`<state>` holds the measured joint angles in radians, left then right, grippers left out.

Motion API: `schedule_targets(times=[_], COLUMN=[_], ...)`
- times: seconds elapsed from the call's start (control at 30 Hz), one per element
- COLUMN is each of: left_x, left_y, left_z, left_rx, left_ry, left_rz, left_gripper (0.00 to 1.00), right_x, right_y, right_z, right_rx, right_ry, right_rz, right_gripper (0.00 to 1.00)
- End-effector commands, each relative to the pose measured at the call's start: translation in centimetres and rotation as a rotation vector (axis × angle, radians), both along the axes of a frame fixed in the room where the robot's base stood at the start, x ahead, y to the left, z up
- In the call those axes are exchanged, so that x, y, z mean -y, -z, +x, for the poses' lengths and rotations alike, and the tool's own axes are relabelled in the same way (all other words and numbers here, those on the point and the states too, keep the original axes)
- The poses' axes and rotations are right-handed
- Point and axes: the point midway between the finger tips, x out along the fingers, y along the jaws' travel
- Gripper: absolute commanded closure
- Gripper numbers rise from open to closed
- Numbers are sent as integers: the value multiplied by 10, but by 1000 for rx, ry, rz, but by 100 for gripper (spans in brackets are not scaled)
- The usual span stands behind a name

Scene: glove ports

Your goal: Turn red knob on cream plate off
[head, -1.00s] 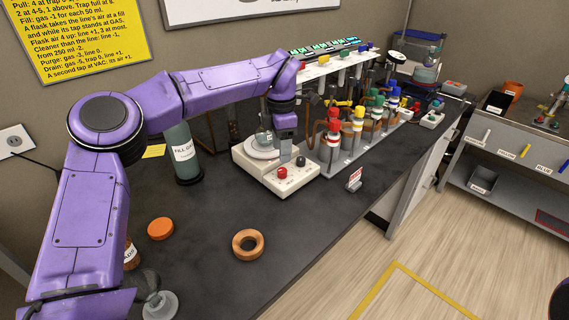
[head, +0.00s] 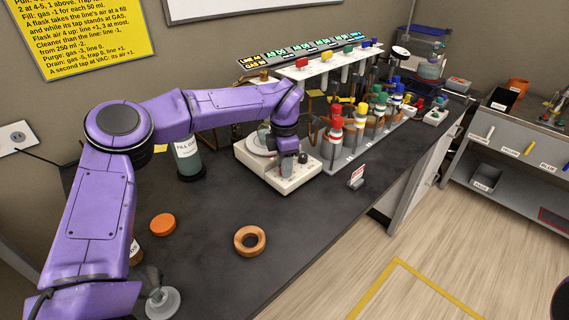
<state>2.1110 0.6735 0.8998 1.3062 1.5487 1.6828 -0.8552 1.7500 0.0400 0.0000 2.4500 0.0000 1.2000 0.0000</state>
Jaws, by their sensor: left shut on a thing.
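The cream plate (head: 256,169) is a low box on the dark bench, with a round pale top and a flask on it. My left gripper (head: 286,176) reaches down over its front panel, where the red knob sits, and is shut on the knob. The gripper hides the red knob. A dark knob (head: 303,157) shows beside the gripper on the same panel. My right gripper is not in view.
A rack of bottles with coloured caps (head: 337,124) stands right of the plate. A small red and white sign (head: 356,176) is in front of it. A cork ring (head: 249,241) and an orange lid (head: 163,224) lie on the near bench.

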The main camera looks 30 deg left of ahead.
Motion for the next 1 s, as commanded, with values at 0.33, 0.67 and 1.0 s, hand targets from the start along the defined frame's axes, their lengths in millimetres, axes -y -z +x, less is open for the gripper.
schedule_targets(times=[0.33,0.67,1.0], left_x=[-1,-1,-1], left_y=[-1,0,0], left_z=[1,1,1], left_rx=[4,3,5], left_ry=[-117,-400,-680], left_rz=[1,0,0], left_gripper=[100,100,100], right_x=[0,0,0], right_y=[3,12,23], right_z=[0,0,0], right_rx=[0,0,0], right_ry=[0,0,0], right_rz=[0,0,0], right_gripper=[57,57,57])
